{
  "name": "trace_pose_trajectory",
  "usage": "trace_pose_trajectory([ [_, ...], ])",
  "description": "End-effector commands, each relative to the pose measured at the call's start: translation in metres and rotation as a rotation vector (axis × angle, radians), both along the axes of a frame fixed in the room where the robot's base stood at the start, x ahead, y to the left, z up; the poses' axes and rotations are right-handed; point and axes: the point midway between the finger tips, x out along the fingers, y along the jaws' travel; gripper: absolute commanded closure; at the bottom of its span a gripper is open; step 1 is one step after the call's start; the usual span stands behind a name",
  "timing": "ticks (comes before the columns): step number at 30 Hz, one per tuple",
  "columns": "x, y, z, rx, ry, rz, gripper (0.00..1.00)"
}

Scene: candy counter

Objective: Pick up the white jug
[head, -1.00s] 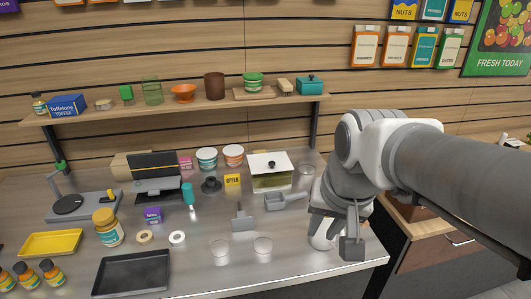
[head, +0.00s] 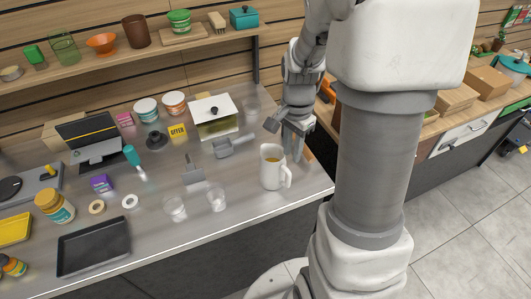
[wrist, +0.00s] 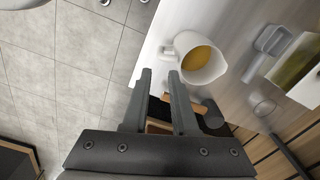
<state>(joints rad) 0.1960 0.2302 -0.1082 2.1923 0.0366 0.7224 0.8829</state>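The white jug (head: 270,172) stands upright near the right end of the metal counter, with yellowish liquid inside. Its handle is on the right in the head view. In the wrist view the jug (wrist: 208,72) lies just beyond my fingertips, its handle near them. My gripper (head: 286,138) is behind and slightly right of the jug in the head view, pointing down. In the wrist view my gripper (wrist: 160,78) has its two fingers apart with nothing held between them. I cannot tell whether a finger touches the handle.
Two clear glasses (head: 216,198) stand left of the jug. A grey scoop (head: 232,146) and a lidded clear box (head: 214,118) are behind it. The counter's right edge (head: 322,192) is close to the jug. A shelf (head: 160,48) runs along the wall.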

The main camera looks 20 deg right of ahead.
Motion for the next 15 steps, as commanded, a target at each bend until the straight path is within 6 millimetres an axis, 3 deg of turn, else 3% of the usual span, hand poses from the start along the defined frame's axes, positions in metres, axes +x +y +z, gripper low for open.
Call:
trace_pose_trajectory([
  [6,-0.001,0.000,-0.046,0.002,0.004,0.001,0.74],
  [15,0.000,0.001,-0.071,0.000,-0.001,0.003,0.74],
])
